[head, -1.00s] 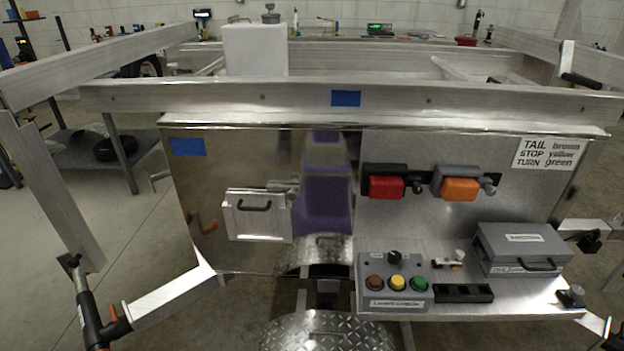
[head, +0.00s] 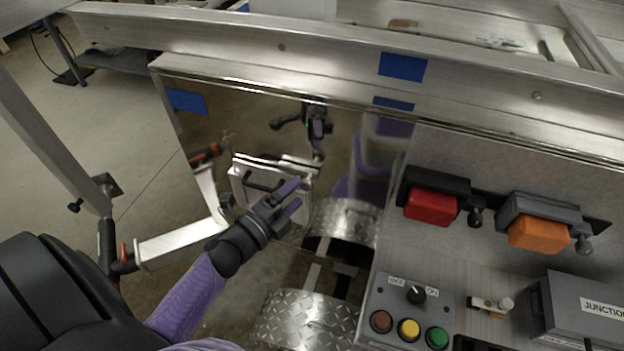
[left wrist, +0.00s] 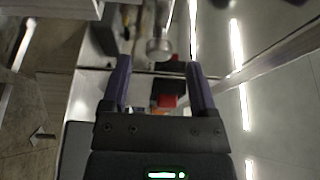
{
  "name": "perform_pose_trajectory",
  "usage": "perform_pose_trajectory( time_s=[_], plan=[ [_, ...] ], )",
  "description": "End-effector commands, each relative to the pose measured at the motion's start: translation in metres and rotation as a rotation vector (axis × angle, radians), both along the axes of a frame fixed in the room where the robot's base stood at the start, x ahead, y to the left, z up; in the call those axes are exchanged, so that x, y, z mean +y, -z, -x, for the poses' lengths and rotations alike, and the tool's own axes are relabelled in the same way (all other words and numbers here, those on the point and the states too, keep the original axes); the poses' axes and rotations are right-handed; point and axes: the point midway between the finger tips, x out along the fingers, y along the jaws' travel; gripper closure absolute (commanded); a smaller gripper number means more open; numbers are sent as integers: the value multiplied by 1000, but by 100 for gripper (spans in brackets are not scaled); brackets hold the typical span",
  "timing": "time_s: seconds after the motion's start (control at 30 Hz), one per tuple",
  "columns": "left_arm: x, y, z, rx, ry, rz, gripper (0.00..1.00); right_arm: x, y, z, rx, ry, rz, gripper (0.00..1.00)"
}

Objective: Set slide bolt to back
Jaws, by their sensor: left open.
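My left gripper (head: 294,198) is open, with purple fingers, in front of a small metal hatch (head: 243,186) with a dark handle on the shiny trailer panel. Its fingers overlap the hatch's right part in the head view; I cannot tell whether they touch it. A metal latch piece (head: 298,163) shows at the hatch's upper right edge. I cannot tell for sure whether it is the slide bolt, or its position. In the left wrist view the open fingers (left wrist: 158,62) are empty, with a blurred round metal knob (left wrist: 158,47) beyond them. My right gripper is not in view.
Right of the hatch are a red lamp (head: 431,207) and an orange lamp (head: 538,234). A metal beam (head: 330,55) runs above the panel.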

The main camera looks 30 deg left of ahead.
Motion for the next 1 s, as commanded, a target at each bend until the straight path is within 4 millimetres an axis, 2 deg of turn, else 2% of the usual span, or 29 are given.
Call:
perform_pose_trajectory(
  time_s=[0.1,0.2,0.53,0.57,0.9,1.0],
  plan=[
    [-3,2,-22,0,0,0,25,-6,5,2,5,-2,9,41],
    [-5,2,-33,2,-1,2,25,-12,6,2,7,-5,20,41],
    [-6,1,-40,3,-1,2,25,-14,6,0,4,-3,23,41],
    [-6,1,-39,3,-1,2,29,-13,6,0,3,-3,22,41],
    [-6,1,-39,3,-2,2,100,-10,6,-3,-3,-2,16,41],
    [-6,1,-39,4,-2,2,100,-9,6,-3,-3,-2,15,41]
  ],
)
